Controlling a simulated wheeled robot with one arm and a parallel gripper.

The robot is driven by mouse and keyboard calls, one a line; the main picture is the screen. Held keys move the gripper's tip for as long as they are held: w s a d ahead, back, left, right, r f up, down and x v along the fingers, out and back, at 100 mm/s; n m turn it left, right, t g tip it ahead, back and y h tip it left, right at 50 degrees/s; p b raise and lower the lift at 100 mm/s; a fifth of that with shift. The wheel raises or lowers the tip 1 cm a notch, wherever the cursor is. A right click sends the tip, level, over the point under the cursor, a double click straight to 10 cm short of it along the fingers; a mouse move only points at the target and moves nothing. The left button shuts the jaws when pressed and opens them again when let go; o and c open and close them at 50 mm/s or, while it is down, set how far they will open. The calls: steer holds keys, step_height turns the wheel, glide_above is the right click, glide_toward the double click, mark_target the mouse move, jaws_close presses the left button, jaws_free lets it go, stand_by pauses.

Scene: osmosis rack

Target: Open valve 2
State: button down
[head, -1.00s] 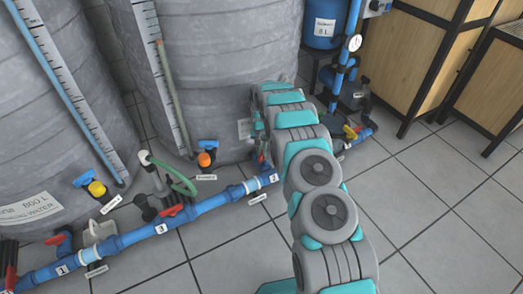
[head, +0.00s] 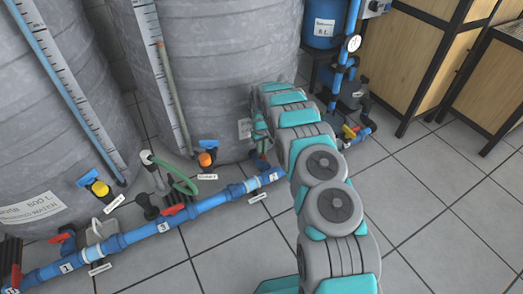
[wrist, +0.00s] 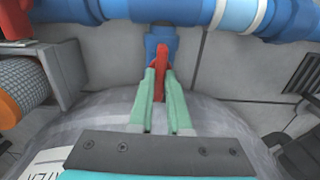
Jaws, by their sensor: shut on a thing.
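In the wrist view, my gripper (wrist: 160,76) has its two green fingers closed on a red valve handle (wrist: 162,56). The handle sticks out from a blue valve body (wrist: 160,38) below the blue pipe. In the head view, my arm reaches down to the pipe's right end, beside the grey tank. A small white tag (head: 276,177), seemingly marked 2, sits on the pipe there. My arm hides most of this valve and the fingertips in the head view.
Valves with red handles, tagged 3 (head: 163,227) and 1 (head: 67,267), lie farther left along the blue pipe (head: 210,203). Grey tanks (head: 225,70) stand behind. A pump (head: 352,95) and wooden cabinets are at right. The tiled floor in front is clear.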

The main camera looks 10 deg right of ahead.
stand_by(0.4)
steer(key=c, duration=0.9)
jaws_free()
steer(key=shift+o, duration=0.2)
steer(key=shift+r, duration=3.9)
